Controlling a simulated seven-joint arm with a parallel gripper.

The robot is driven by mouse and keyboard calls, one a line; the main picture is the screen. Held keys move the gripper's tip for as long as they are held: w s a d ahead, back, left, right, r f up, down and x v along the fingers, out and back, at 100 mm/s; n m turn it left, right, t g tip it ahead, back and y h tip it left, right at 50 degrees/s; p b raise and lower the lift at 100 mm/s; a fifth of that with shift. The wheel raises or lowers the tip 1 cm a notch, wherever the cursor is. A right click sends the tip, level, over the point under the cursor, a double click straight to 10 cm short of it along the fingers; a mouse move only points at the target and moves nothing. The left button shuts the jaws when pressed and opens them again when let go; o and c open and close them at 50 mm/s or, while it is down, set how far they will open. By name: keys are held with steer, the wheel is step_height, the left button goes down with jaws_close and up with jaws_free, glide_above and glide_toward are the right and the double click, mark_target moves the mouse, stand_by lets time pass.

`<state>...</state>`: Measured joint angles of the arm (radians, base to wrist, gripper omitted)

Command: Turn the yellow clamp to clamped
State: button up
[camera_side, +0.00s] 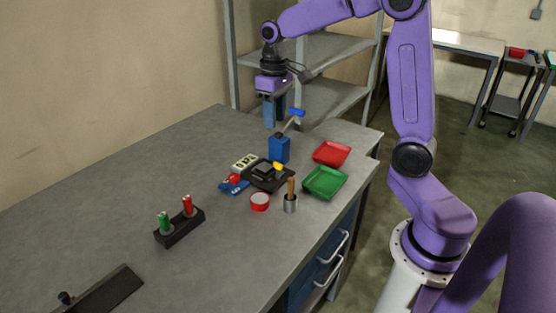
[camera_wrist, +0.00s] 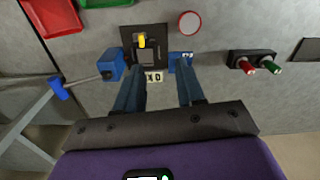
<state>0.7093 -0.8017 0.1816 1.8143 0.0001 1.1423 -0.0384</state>
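The yellow clamp (camera_side: 278,165) is a small yellow piece on a black fixture (camera_side: 262,179) on the grey table. It also shows in the wrist view (camera_wrist: 142,41), on the upper part of the fixture. I cannot tell its exact angle from these frames. My gripper (camera_side: 274,112) is above the table, behind and higher than the fixture, pointing down. In the wrist view its two blue fingers (camera_wrist: 158,92) are spread apart with nothing between them. The fixture lies beyond the fingertips, apart from them.
A blue block (camera_side: 279,150) with a blue-tipped lever (camera_side: 297,113) stands close to the fixture and my gripper. Red (camera_side: 332,153) and green (camera_side: 325,182) trays lie to the right. A red-and-white round piece (camera_side: 260,202), a cup with a brown stick (camera_side: 291,203) and a black rack (camera_side: 180,228) stand nearer.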

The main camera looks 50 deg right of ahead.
steer(key=m, duration=0.1)
glide_above(278, 163)
step_height(278, 163, down, 17)
steer(key=shift+f, duration=0.15)
stand_by(0.4)
jaws_close()
